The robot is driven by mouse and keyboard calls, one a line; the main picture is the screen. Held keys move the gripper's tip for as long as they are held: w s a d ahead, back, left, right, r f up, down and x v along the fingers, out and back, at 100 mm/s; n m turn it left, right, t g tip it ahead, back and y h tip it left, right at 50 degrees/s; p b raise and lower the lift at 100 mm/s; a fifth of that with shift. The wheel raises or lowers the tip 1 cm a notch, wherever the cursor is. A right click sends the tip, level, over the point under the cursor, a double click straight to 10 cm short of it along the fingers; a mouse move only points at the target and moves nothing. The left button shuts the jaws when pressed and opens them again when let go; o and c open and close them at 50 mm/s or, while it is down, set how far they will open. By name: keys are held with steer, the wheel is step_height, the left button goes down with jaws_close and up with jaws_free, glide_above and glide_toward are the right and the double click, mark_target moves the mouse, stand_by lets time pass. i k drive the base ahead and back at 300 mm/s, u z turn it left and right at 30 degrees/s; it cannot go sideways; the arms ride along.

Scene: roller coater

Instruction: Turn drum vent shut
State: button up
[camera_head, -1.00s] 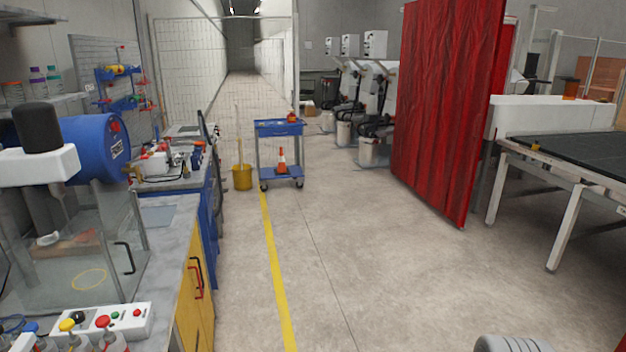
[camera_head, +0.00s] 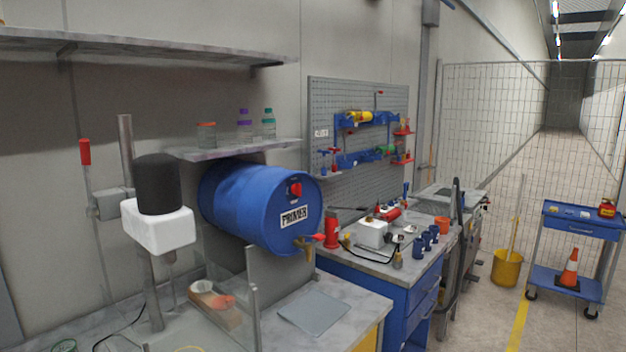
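A blue drum (camera_head: 240,205) labelled PRIMER lies on its side above the bench, its round end facing right and toward me. A red fitting (camera_head: 295,189), which looks like the vent, sits near the top of that end. I cannot tell from here whether the vent is open or shut. My gripper is not in view.
A stirrer with a black motor (camera_head: 158,184) and white housing stands left of the drum, with clear panels below. A shelf (camera_head: 240,149) with bottles is above the drum. A blue trolley (camera_head: 583,222) and yellow bucket (camera_head: 507,268) stand on the floor at right.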

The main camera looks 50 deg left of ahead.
mark_target(296, 189)
steer(key=u, duration=0.45)
steer(key=i, duration=1.3)
steer(key=u, duration=1.95)
steer(key=i, duration=1)
steer(key=u, duration=0.95)
